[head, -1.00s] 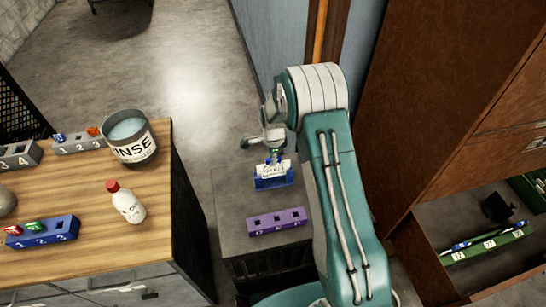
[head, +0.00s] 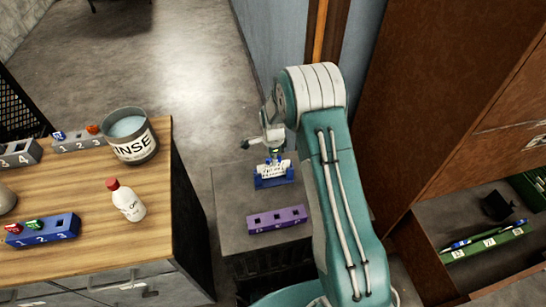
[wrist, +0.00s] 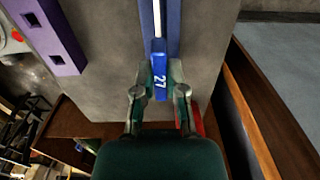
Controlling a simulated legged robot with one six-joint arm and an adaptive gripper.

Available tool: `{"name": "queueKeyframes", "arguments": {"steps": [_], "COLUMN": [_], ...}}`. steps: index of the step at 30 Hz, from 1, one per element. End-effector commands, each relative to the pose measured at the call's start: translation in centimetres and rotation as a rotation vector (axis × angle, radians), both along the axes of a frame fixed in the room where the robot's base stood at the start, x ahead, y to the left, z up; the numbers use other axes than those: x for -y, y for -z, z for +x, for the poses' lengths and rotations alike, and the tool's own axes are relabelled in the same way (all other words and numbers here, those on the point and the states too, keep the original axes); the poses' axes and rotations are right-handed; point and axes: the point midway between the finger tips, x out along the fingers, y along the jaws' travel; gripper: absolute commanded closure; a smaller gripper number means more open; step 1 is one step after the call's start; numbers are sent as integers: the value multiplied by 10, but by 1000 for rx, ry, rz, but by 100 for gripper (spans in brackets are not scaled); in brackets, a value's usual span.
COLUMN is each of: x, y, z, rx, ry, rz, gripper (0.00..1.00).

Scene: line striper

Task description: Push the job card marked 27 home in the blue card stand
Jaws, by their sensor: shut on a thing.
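The job card marked 27 shows its blue numbered tab (wrist: 159,78) between my fingertips in the wrist view. Its white sheet (head: 276,170) stands in the blue card stand (head: 272,184) in the head view. The stand also shows in the wrist view (wrist: 175,25) as a blue strip along the card. My gripper (head: 274,152) is above the stand, and in the wrist view my gripper (wrist: 159,92) is shut on the tab. The card's lower edge is hidden inside the stand, so I cannot tell how deep it sits.
A purple block with square holes (head: 277,219) lies near the stand on the grey top (head: 233,200). A wooden bench (head: 95,215) at left holds a RINSE pot (head: 132,150), a bottle (head: 128,203) and numbered blocks. A brown cabinet (head: 440,110) rises at right.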

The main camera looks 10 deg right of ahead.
Motion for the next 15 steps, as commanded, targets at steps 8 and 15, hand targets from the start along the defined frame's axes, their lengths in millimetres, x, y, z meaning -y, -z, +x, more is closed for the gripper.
{"name": "queueKeyframes", "arguments": {"steps": [8,15], "x": [0,0], "y": [6,11], "z": [0,0], "rx": [1,1], "ry": [0,0], "rz": [0,0], "gripper": [100,100]}}
